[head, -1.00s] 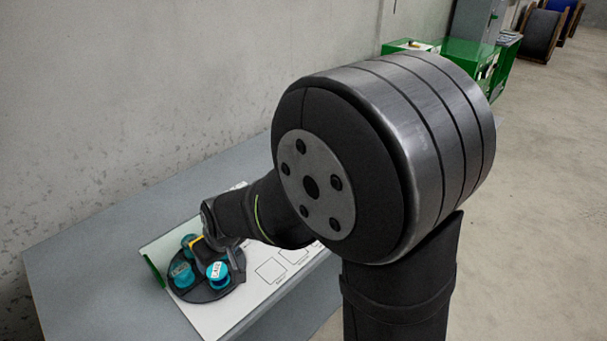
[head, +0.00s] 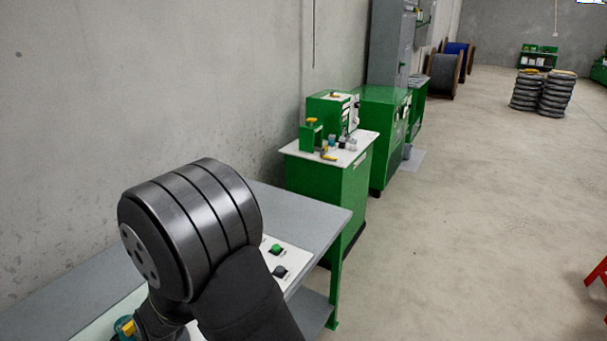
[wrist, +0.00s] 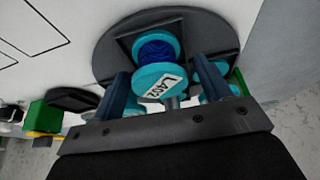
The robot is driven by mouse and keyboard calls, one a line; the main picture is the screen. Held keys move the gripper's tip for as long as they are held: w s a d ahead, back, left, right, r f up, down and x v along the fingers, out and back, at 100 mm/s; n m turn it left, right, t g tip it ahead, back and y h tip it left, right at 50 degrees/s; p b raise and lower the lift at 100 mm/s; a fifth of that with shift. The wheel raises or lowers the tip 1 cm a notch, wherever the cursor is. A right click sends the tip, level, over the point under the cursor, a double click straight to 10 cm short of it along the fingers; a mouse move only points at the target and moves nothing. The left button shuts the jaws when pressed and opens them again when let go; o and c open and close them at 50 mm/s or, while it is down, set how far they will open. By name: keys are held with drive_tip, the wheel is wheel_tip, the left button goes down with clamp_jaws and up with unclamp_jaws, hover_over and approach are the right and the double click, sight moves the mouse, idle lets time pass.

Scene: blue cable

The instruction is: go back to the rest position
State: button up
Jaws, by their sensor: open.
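My gripper (wrist: 163,88) is open in the wrist view, with its two dark fingers apart. A teal spool with blue cable (wrist: 155,50) and a white label on its flange shows beyond and between the fingers; I cannot tell whether they touch it. It stands on a round dark holder (wrist: 112,45). Other teal spools (wrist: 212,78) are partly hidden behind the right finger. In the head view, my arm covers most of the holder area and a bit of a teal spool (head: 124,327) shows at the bottom edge. My gripper is not clearly visible there.
The grey bench (head: 310,212) runs along the wall, with a white board carrying a green button (head: 276,248) and a dark button (head: 279,271). A green cabinet (head: 325,185) with small items on top stands beyond. The floor to the right is largely clear.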

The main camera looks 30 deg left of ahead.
idle(0.4)
drive_tip(key=v, duration=1.3)
drive_tip(key=x, duration=1.3)
drive_tip(key=shift+f, duration=0.15)
wheel_tip(320, 180, up, 5)
drive_tip(key=shift+f, duration=0.15)
drive_tip(key=w+d+r, duration=0.7)
drive_tip(key=w, duration=0.2)
drive_tip(key=w+a+m+t+h, duration=0.1)
drive_tip(key=w+a+m, duration=0.25)
drive_tip(key=w, duration=0.55)
drive_tip(key=w+a+m+t, duration=0.2)
drive_tip(key=w+a+m, duration=0.15)
drive_tip(key=w, duration=0.65)
drive_tip(key=shift+s+a+f, duration=0.55)
drive_tip(key=shift+s+f, duration=0.15)
drive_tip(key=shift+s, duration=0.05)
drive_tip(key=shift+s+a+f, duration=0.5)
drive_tip(key=shift+s+f, duration=0.15)
drive_tip(key=shift+s, duration=0.05)
